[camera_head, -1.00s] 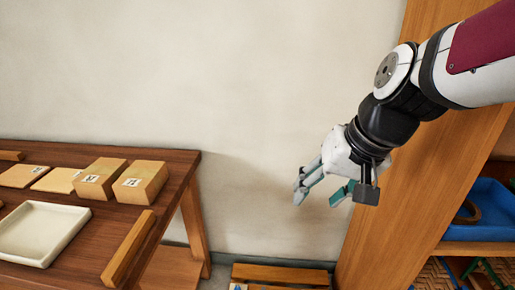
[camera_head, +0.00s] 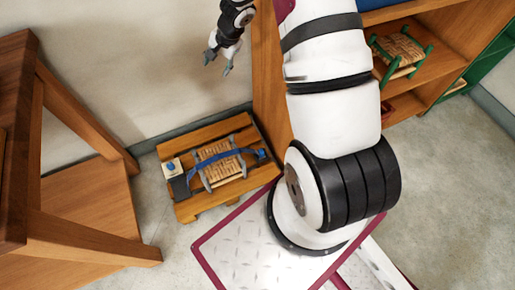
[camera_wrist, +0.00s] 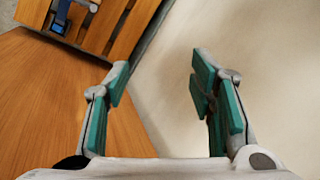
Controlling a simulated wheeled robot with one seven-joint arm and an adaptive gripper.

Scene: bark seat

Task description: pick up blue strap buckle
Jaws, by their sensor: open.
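A blue strap (camera_head: 215,158) lies across a small woven seat frame (camera_head: 222,170) on a low slatted wooden stand (camera_head: 190,205). A small blue piece (camera_head: 262,153) shows at the strap's right end, and a blue knob (camera_head: 171,166) sits on a pale block at the left. I cannot tell which small part is the buckle. My gripper (camera_head: 218,64) is open and empty, high above and behind the stand. In the wrist view, its spread teal-padded fingers (camera_wrist: 160,72) have nothing between them. Part of a blue item (camera_wrist: 62,14) shows at that view's upper left.
A wooden table (camera_head: 30,140) with a lower shelf (camera_head: 90,205) stands left of the stand. An upright wooden panel (camera_head: 268,80) rises just behind it on the right. Shelves at the right hold another woven seat with green legs (camera_head: 400,48). Bare floor (camera_head: 185,250) lies in front.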

